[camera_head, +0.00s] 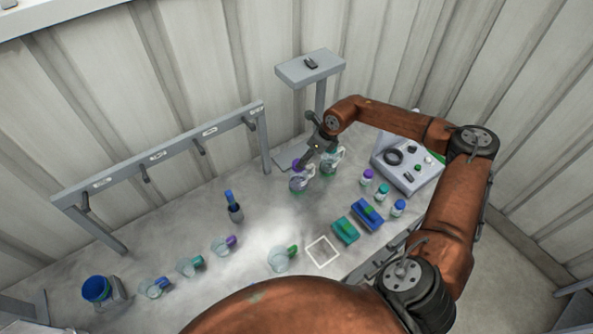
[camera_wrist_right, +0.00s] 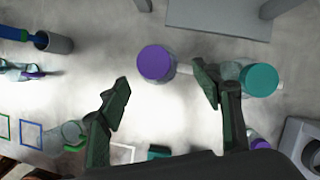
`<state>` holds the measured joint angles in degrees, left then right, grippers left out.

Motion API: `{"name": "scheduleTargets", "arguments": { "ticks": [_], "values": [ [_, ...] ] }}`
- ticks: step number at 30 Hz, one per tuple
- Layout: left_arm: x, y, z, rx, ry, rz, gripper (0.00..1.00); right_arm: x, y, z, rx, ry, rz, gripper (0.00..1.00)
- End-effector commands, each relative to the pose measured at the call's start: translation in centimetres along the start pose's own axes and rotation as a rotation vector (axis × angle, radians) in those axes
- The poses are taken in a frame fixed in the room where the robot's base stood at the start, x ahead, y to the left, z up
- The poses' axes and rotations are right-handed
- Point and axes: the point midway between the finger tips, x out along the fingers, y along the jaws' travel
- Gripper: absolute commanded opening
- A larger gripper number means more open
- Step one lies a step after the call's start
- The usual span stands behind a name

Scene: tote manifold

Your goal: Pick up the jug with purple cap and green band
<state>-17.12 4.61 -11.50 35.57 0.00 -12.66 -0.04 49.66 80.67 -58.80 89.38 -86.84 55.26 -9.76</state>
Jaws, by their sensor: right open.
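The jug with the purple cap (camera_head: 298,184) stands upright on the table below the small raised shelf; a thin green band shows low on its clear body. In the wrist view its purple cap (camera_wrist_right: 155,62) lies just beyond and between the fingertips. My right gripper (camera_head: 309,160) is above the jug from behind; in the wrist view its jaws (camera_wrist_right: 163,92) are spread and empty. A similar jug with a teal cap (camera_head: 331,163) stands close on the right; its cap (camera_wrist_right: 261,80) is beside the right finger. My left gripper is out of view.
Small bottles with purple, teal and blue caps, a blue block (camera_head: 367,215) and a teal block (camera_head: 345,230) are to the right. A grey control box (camera_head: 408,170) stands behind them. A raised shelf (camera_head: 310,68) stands behind.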

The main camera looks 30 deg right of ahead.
Motion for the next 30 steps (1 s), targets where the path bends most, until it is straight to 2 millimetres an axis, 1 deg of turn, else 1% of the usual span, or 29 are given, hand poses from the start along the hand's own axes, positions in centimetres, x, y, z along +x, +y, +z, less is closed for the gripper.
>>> {"name": "scheduleTargets", "arguments": {
  "ticks": [7,11,14,15,18,21,26,27,30],
  "values": [
    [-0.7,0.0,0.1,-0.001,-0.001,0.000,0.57,2.0,-0.3,-0.7,0.012,0.003,-0.006,0.59],
    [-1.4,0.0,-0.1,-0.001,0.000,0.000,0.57,3.5,0.1,-0.3,0.013,0.002,-0.004,0.59],
    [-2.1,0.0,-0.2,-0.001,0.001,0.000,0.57,5.0,0.5,0.1,0.013,0.001,-0.004,0.59],
    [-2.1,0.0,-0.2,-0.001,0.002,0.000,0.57,5.6,0.3,0.0,0.015,0.002,-0.005,0.59],
    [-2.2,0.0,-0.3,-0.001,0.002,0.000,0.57,6.7,0.3,0.0,0.013,0.002,-0.005,0.59],
    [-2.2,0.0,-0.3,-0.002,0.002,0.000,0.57,7.1,0.3,0.0,0.012,0.000,-0.006,0.59],
    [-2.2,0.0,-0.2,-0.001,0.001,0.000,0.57,7.2,0.4,0.1,0.011,0.001,-0.005,0.59],
    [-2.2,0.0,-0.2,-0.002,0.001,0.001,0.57,7.2,0.4,0.1,0.011,0.001,-0.005,0.58],
    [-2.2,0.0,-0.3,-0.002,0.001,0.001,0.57,7.2,0.4,0.1,0.010,0.001,-0.005,0.52]
  ]
}}
